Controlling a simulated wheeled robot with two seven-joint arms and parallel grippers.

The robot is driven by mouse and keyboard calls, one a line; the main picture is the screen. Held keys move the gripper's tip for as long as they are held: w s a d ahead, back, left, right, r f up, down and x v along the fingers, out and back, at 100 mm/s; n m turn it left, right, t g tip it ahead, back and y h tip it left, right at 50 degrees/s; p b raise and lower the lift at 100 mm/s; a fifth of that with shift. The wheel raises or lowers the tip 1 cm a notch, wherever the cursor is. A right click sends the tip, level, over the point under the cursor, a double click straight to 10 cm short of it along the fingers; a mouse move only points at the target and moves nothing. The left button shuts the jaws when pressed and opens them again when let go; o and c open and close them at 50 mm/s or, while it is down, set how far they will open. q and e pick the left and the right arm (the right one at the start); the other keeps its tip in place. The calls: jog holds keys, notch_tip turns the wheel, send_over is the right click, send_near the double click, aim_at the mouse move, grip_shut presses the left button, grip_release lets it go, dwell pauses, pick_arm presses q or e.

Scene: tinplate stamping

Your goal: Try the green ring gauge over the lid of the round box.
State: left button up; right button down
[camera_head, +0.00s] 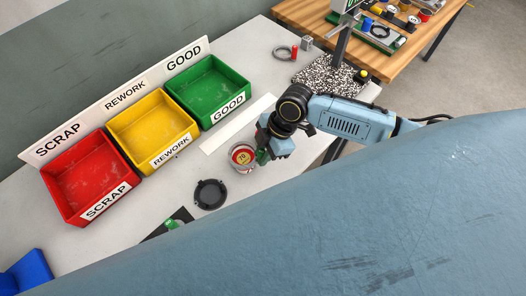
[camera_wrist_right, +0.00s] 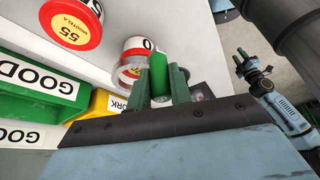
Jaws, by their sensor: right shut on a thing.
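The round box (camera_head: 242,155) stands on the grey table with a red-rimmed, yellow-centred lid. It also shows in the right wrist view (camera_wrist_right: 140,45). My right gripper (camera_head: 262,156) is just right of it, shut on the green handle of the ring gauge (camera_wrist_right: 161,82). The gauge's greyish loop (camera_wrist_right: 128,72) shows close against the box; I cannot tell whether it is seated around the lid. The gripper hides part of the handle in the head view. My left gripper (camera_wrist_right: 240,57) shows small at the right of the wrist view; its opening is unclear.
Red SCRAP (camera_head: 90,178), yellow REWORK (camera_head: 153,128) and green GOOD (camera_head: 208,92) bins line the back. A green item (camera_head: 172,224) lies on a dark mat. A speckled stand base (camera_head: 325,72) is behind my right arm.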

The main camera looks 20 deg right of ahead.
jog(key=shift+r+p, duration=0.3)
jog(key=shift+r, duration=0.1)
jog(key=shift+r+p, duration=1.2)
jog(key=shift+r, duration=0.35)
jog(key=shift+f, duration=0.1)
